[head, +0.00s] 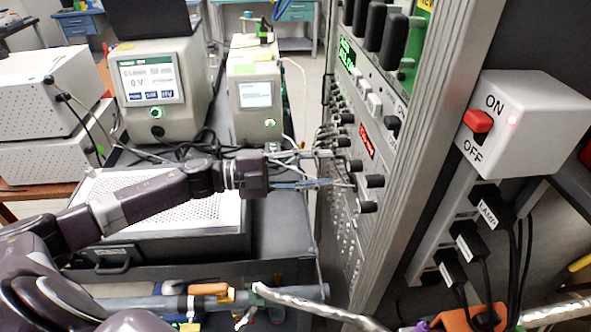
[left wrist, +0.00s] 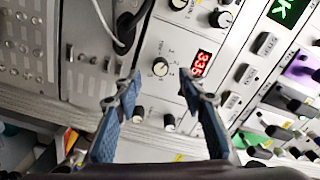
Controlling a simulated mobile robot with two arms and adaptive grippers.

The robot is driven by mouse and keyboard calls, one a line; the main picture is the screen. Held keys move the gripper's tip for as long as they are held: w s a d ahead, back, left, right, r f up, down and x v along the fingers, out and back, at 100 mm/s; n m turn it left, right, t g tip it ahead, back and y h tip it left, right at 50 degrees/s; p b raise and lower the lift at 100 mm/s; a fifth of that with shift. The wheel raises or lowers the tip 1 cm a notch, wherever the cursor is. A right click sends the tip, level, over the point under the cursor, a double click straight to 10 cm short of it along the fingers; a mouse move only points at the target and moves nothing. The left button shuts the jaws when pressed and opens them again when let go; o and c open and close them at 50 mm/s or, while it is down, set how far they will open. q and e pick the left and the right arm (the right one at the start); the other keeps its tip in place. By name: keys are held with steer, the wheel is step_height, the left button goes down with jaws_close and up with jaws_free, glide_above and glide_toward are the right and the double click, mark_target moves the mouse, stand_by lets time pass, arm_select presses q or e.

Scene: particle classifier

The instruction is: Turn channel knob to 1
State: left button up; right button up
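The likely channel knob is a small round knob (left wrist: 160,67) with a dark body and light face on the grey rack panel, with small markings around it. It sits beside a red lit digit display (left wrist: 202,63). In the left wrist view it appears between my left gripper's fingertips (left wrist: 160,77), with a gap on each side. The fingers are spread, with blue pads. In the head view my left gripper (head: 338,166) points right at the rack panel, its tips close to several black knobs. I cannot tell whether it touches one. My right gripper is not in view.
The rack (head: 435,130) carries several other knobs, including a lower black knob (head: 367,207), and cables close by. A white ON/OFF switch box (head: 530,120) is at right. A perforated metal box (head: 170,205) lies under my left arm.

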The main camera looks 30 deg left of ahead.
arm_select(q)
steer(key=shift+v, duration=3)
